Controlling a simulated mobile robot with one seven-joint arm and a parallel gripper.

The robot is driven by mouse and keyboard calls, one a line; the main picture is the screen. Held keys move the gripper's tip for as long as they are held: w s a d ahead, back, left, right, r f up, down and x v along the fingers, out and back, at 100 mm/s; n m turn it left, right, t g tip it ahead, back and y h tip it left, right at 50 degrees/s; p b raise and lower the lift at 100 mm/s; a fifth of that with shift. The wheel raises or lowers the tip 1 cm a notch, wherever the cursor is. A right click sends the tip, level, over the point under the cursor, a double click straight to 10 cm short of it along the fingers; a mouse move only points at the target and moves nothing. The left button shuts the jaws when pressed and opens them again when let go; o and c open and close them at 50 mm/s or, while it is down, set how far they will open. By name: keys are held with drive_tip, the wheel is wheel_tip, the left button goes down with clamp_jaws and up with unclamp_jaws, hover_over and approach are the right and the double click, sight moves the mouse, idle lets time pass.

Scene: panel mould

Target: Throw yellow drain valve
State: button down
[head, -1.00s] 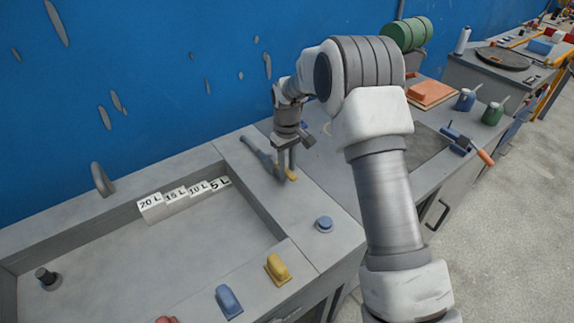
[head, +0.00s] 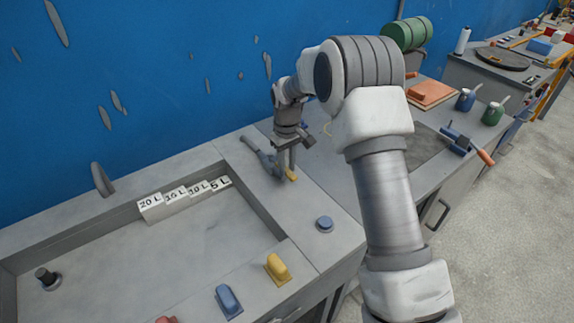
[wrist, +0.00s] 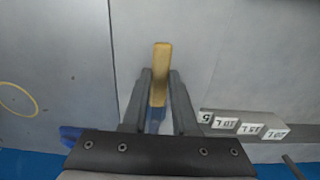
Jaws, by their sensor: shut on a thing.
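The yellow drain valve handle (head: 292,175) is a short yellow bar on the grey worktop, right of the sink-like basin. My gripper (head: 286,172) points down at it and is shut on it. In the wrist view the yellow handle (wrist: 161,65) stands between the two dark fingers (wrist: 159,90), its end reaching past the fingertips. A blue part (wrist: 154,120) shows below it between the fingers. The fingers hide part of the valve, and I cannot tell how far it is turned.
A grey fitting (head: 264,157) lies close left of my gripper. The basin (head: 170,260) holds a stepped block (head: 185,196) with litre labels. A red-handled tool (head: 483,156) lies right.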

drive_tip(key=shift+a, duration=0.1)
drive_tip(key=shift+s+a+m, duration=0.4)
drive_tip(key=shift+a+m, duration=0.3)
drive_tip(key=shift+m, duration=0.4)
drive_tip(key=a+m, duration=0.2)
drive_tip(key=shift+s+m+b, duration=0.25)
drive_tip(key=shift+m+b, duration=0.05)
drive_tip(key=shift+m, duration=0.1)
drive_tip(key=a+m, duration=0.2)
drive_tip(key=m, duration=0.1)
drive_tip(key=shift+a+m, duration=0.3)
drive_tip(key=shift+a, duration=0.05)
drive_tip(key=shift+w+a+m, duration=0.15)
drive_tip(key=shift+a+m, duration=0.5)
drive_tip(key=shift+m, duration=0.25)
drive_tip(key=a+m, duration=0.1)
drive_tip(key=w+a+m+p, duration=0.1)
drive_tip(key=m, duration=0.1)
drive_tip(key=shift+w+a+r+m, duration=0.1)
drive_tip(key=shift+a+m, duration=0.1)
drive_tip(key=shift+m, duration=0.1)
drive_tip(key=shift+w+a+m+p, duration=0.35)
drive_tip(key=shift+w+a+m, duration=0.25)
drive_tip(key=shift+m, duration=0.5)
drive_tip(key=shift+w+a+m, duration=0.4)
drive_tip(key=shift+w+m, duration=0.1)
drive_tip(key=shift+m, duration=0.5)
